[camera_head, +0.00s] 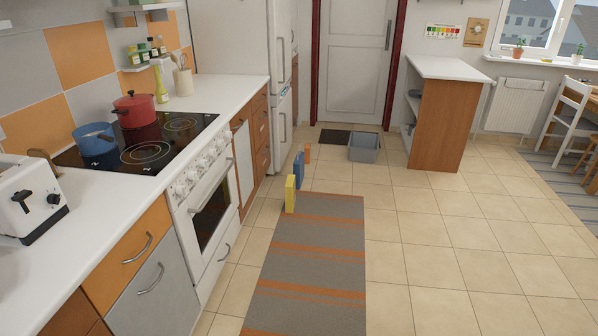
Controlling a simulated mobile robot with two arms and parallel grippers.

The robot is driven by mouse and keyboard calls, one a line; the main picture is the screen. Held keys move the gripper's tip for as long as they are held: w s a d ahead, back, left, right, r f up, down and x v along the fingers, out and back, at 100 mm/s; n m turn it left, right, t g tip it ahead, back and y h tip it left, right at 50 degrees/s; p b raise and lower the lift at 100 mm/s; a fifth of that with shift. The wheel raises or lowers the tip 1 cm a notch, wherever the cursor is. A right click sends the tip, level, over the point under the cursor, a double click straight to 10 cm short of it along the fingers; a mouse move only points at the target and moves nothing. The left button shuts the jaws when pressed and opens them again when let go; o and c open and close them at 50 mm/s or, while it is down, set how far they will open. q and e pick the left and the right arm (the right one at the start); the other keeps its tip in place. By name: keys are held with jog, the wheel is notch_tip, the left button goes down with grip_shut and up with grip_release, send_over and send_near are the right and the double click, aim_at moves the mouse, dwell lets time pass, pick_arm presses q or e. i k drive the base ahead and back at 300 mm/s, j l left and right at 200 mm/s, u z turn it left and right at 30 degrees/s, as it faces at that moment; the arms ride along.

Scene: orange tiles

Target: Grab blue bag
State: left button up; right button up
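A slim blue upright item (299,170), which looks like the blue bag, stands on the tiled floor beside the lower cabinets. A similar yellow one (290,194) stands nearer to me, at the far left corner of the striped rug. An orange one (307,153) stands just behind the blue one and is partly hidden by it. The items are small in view, so their exact form is hard to tell. Neither of my grippers is in the head view.
A grey-blue open bin (364,148) stands on the floor near the door (352,60). The counter with the stove (145,150) runs along the left. A white-topped wooden unit (442,115) stands right of the bin. The striped rug (310,255) and right floor are clear.

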aim_at(298, 164)
jog(key=i+z, duration=0.15)
jog(key=i, duration=0.45)
jog(key=i+l, duration=0.1)
jog(key=i, duration=1)
jog(key=i+l, duration=0.15)
jog(key=i, duration=0.9)
